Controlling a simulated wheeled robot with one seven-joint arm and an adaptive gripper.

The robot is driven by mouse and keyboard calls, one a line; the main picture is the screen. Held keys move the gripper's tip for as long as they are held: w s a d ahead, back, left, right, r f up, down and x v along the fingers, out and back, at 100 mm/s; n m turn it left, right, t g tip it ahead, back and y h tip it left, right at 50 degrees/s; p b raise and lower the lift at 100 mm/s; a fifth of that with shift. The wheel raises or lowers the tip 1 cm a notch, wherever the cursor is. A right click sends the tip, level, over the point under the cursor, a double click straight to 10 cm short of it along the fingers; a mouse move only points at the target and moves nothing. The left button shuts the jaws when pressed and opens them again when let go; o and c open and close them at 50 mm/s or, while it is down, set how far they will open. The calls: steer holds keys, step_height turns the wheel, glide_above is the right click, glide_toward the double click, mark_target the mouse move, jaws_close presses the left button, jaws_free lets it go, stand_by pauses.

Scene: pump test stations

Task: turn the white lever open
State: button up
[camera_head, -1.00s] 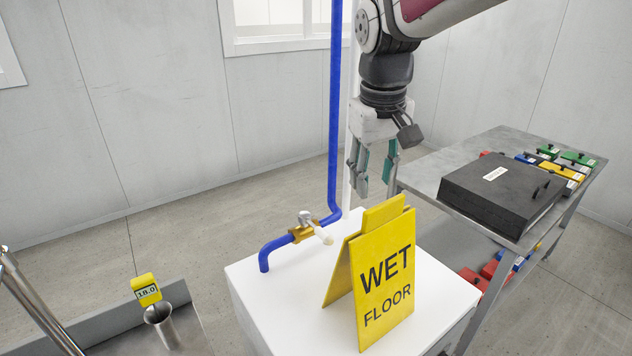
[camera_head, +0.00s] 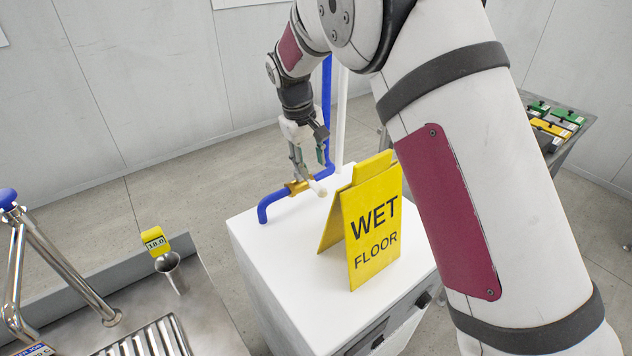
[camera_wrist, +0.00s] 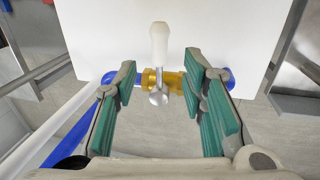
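The white lever (camera_wrist: 160,42) sits on a brass valve (camera_wrist: 163,81) in the blue pipe (camera_head: 276,202). In the wrist view it points up the picture, across the pipe, with its metal hub (camera_wrist: 159,97) below. In the head view the lever's white end (camera_head: 317,188) shows just below my gripper (camera_head: 311,172). My gripper is open in the wrist view (camera_wrist: 162,100), with green-padded fingers on either side of the valve and lever. The fingers are apart from the lever, and nothing is between them but the valve seen beyond.
A yellow wet floor sign (camera_head: 371,228) stands on the white cabinet (camera_head: 262,248), close to the right of the valve. A blue vertical pipe (camera_head: 326,95) rises behind my gripper. A metal sink area with a yellow tag (camera_head: 155,241) lies at left.

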mark_target(317, 185)
steer(key=f, duration=0.2)
steer(key=d+f, duration=0.1)
steer(key=f, duration=0.2)
steer(key=f+p, duration=0.1)
steer(key=f, duration=0.1)
steer(key=shift+w+d+f, duration=0.2)
steer(key=shift+w+f, duration=0.15)
steer(key=shift+w, duration=0.05)
jaws_close()
